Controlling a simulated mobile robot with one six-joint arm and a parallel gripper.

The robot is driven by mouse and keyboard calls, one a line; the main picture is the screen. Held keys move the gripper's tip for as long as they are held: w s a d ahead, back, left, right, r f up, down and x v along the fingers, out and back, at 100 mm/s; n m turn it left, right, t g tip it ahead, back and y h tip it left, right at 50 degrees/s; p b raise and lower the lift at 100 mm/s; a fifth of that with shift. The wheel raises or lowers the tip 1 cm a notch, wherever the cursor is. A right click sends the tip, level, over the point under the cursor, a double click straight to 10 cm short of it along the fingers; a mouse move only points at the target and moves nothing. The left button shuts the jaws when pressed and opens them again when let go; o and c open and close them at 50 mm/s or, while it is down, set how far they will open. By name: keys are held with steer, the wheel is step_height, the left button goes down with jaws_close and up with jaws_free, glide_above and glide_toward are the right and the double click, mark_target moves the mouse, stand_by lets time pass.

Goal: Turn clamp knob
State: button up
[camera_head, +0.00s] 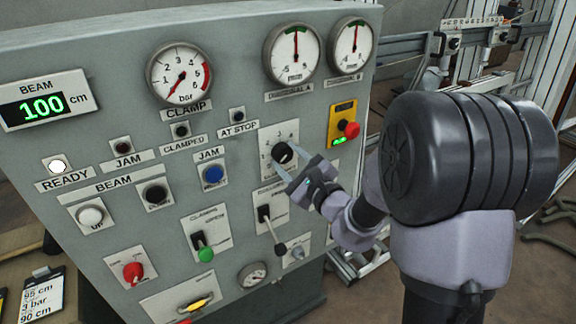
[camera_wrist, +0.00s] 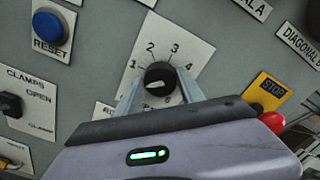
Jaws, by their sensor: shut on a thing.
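A black rotary knob (camera_head: 282,152) sits on a white plate with a numbered scale on the grey control panel (camera_head: 150,130). In the wrist view the knob (camera_wrist: 160,77) shows a pale pointer face, with the numbers 1 to 4 readable around it. My gripper (camera_head: 297,169) is at the knob from the lower right. In the wrist view its two fingers (camera_wrist: 160,88) stand on either side of the knob and are shut on it. The clamps switch (camera_head: 203,247), a lever with a green tip, is lower left of the knob. The lower scale is partly hidden by my gripper.
A red stop button (camera_head: 349,130) on a yellow plate is right of the knob. A black-tipped lever (camera_head: 272,230) hangs below it, near my gripper. A blue reset button (camera_head: 213,174) is to the left. Gauges line the top, including a bar gauge (camera_head: 180,75).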

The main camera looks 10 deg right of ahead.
steer(key=shift+r+n+b, duration=0.1)
steer(key=shift+n+b, duration=0.35)
steer(key=shift+n, duration=0.25)
steer(key=o, duration=1.4)
steer(key=shift+c, duration=0.2)
